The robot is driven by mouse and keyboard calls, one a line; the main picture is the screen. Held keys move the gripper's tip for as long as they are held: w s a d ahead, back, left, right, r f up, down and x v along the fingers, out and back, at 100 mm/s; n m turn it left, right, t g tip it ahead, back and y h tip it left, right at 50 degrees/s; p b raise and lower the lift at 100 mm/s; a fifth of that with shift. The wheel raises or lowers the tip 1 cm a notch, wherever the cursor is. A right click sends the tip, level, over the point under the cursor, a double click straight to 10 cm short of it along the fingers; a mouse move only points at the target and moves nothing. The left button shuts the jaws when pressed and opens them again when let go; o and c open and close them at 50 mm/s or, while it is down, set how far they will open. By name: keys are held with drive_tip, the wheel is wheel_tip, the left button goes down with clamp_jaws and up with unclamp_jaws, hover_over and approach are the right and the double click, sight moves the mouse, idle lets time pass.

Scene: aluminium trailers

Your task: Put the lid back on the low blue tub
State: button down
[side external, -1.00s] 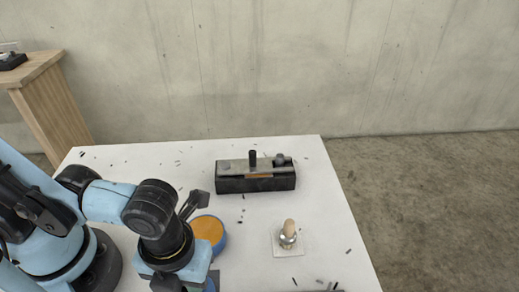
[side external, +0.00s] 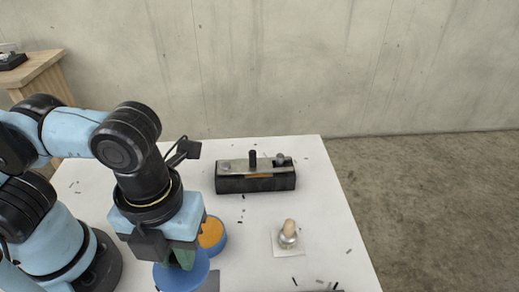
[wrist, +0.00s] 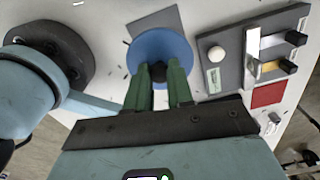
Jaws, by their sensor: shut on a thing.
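The blue lid (side external: 200,272) is a round disc held in the air, seen at the bottom of the side view. My gripper (side external: 182,258) is shut on it from above. In the wrist view my gripper's green fingers (wrist: 161,78) close on the lid's dark knob, and the lid (wrist: 158,45) looks roughly centred below them. The low blue tub (side external: 211,236) stands open on the table with an orange inside, just right of and behind the lid in the side view. Part of its left side is hidden by my gripper. I cannot make out the tub in the wrist view.
A dark box with knobs (side external: 255,183) stands behind the tub. A small metal piece with a wooden knob (side external: 288,236) is to the right on a pale square. A grey panel with levers (wrist: 250,50) is right in the wrist view. Dark scraps dot the white table.

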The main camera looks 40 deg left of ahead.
drive_tip(key=w+a+n, duration=0.4)
drive_tip(key=w+a, duration=0.2)
drive_tip(key=w, duration=0.3)
drive_tip(key=shift+s+a+f, duration=0.1)
drive_tip(key=shift+s+f, duration=0.05)
drive_tip(key=shift+f, duration=1.35)
drive_tip(key=shift+s+f, duration=0.1)
drive_tip(key=shift+f, duration=1.4)
drive_tip(key=shift+f, duration=0.15)
drive_tip(key=shift+c, duration=2.2)
unclamp_jaws()
wheel_tip(320, 180, up, 7)
